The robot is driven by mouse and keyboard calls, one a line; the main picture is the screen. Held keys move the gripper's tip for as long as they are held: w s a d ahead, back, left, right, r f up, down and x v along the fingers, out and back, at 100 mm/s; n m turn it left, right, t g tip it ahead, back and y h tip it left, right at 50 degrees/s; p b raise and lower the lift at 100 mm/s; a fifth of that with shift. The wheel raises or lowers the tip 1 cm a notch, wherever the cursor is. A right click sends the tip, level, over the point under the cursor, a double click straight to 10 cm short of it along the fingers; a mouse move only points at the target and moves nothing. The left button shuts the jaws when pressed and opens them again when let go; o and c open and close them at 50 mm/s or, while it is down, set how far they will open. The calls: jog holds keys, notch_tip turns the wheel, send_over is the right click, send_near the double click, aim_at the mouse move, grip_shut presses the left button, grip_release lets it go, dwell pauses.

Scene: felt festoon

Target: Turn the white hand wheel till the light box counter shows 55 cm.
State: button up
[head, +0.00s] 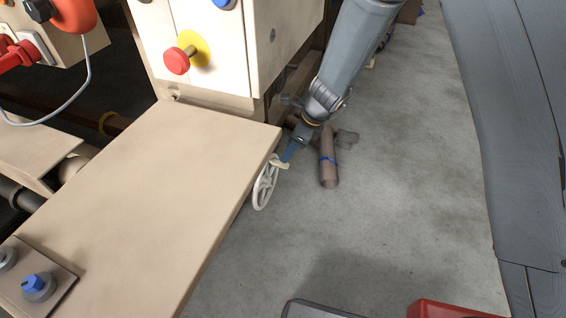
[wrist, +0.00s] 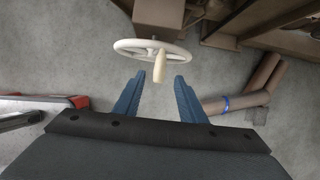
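The white hand wheel (head: 263,188) is mounted at the side edge of the beige machine table, standing nearly edge-on in the head view. It also shows in the wrist view (wrist: 126,44), with its cream handle (wrist: 159,68) sticking out towards me. My gripper (head: 289,154) is at the wheel's upper rim beside the handle. In the wrist view its two blue fingers are apart, and the handle's end appears between the fingertips; I cannot tell whether either finger touches it. The light box counter is not in view.
The beige table (head: 150,190) borders the wheel on the left. A red stop button (head: 177,61) on a yellow plate is on the cabinet above. Grey floor (head: 390,200) to the right is open.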

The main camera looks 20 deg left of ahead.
jog(key=b+x, duration=0.1)
jog(key=x, duration=0.5)
jog(key=shift+f, duration=0.3)
grip_shut()
